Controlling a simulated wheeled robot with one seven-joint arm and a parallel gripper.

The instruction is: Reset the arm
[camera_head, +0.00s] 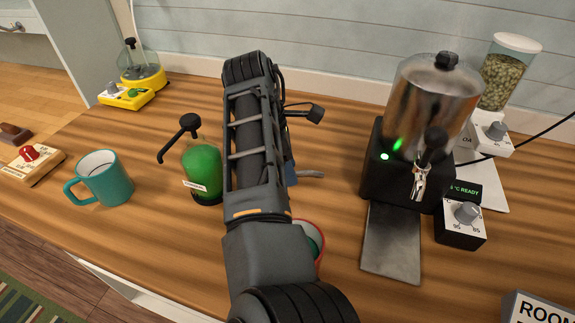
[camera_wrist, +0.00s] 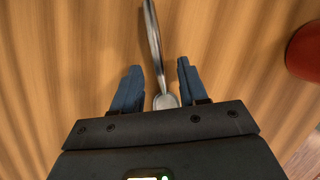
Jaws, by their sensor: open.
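My gripper (camera_wrist: 159,66) points down at the wooden counter (camera_wrist: 60,60) in the wrist view. Its two blue fingers are apart. A metal spoon (camera_wrist: 153,40) lies on the counter, with its bowl end between and just below the fingers; I cannot tell whether they touch it. In the head view my arm reaches forward over the counter and hides most of the gripper. Only a bit of blue finger (camera_head: 290,170) shows to the right of the arm.
A green pump bottle (camera_head: 203,170) and a teal mug (camera_head: 101,180) stand left of my arm. A red-rimmed object (camera_head: 320,250) is partly hidden by it. A metal dispenser (camera_head: 434,95) and a dial box (camera_head: 462,220) stand right. Clear counter lies front left.

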